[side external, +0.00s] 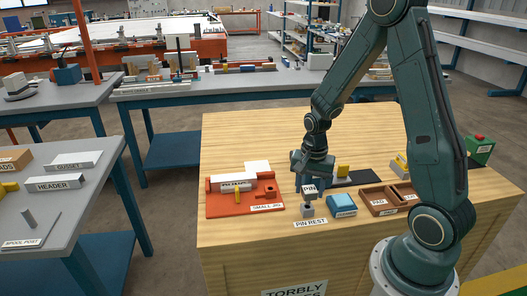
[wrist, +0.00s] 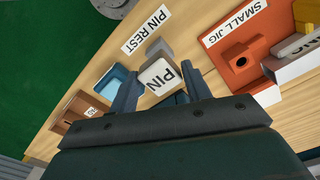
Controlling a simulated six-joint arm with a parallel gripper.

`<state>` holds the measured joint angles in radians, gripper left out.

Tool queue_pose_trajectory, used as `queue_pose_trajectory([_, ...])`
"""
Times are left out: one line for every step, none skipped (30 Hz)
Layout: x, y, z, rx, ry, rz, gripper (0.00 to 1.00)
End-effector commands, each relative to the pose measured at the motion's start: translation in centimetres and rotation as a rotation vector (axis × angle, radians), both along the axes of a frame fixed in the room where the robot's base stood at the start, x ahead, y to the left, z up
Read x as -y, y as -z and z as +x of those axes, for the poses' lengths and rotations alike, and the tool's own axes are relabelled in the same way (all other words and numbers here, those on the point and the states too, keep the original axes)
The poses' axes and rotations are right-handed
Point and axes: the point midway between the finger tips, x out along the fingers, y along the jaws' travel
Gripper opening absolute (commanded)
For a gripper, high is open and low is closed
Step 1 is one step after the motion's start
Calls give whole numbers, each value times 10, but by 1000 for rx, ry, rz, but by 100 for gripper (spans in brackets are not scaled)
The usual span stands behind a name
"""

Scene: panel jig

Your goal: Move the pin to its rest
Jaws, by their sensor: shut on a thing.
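The pin (side external: 310,189), with a white top lettered PIN, is between the fingers of my gripper (side external: 307,186), near the front edge of the wooden table. In the wrist view the pin's white top (wrist: 160,77) shows between the two dark fingers of my gripper (wrist: 159,88), which is shut on it. The pin rest, a small grey block (side external: 307,211), is directly below the pin in the side view, behind its PIN REST label. In the wrist view the grey block (wrist: 159,48) shows just beyond the pin. I cannot tell whether the pin's lower end touches the rest.
The orange small jig (side external: 217,209) stands left of the rest, holding a white piece and a yellow part. A blue box (side external: 342,201) is close on the right, then a brown tray (side external: 370,192). Bare wood lies behind the jig.

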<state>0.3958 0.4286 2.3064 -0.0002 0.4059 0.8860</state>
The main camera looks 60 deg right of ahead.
Motion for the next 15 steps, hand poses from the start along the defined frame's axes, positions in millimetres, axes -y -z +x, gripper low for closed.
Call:
queue_pose_trajectory([0, 1, 0, -1, 0, 0, 21])
queue_pose_trajectory([0, 2, 0, -1, 0, 1, 21])
queue_pose_trajectory([0, 3, 0, -1, 0, 1, 21])
queue_pose_trajectory([0, 3, 0, -1, 0, 1, 21])
queue_pose_trajectory([0, 4, 0, -1, 0, 1, 21])
queue_pose_trajectory([0, 4, 0, -1, 0, 1, 21])
queue_pose_trajectory([0, 5, 0, -1, 0, 1, 21])
queue_pose_trajectory([0, 5, 0, -1, 0, 1, 21])
queue_pose_trajectory([0, 6, 0, -1, 0, 1, 21])
queue_pose_trajectory([0, 7, 0, -1, 0, 1, 21])
queue_pose_trajectory([0, 7, 0, -1, 0, 1, 21])
queue_pose_trajectory([0, 8, 0, -1, 0, 1, 21])
queue_pose_trajectory([0, 8, 0, -1, 0, 1, 21])
queue_pose_trajectory([0, 9, 0, -1, 0, 1, 21])
queue_pose_trajectory([0, 9, 0, -1, 0, 0, 21])
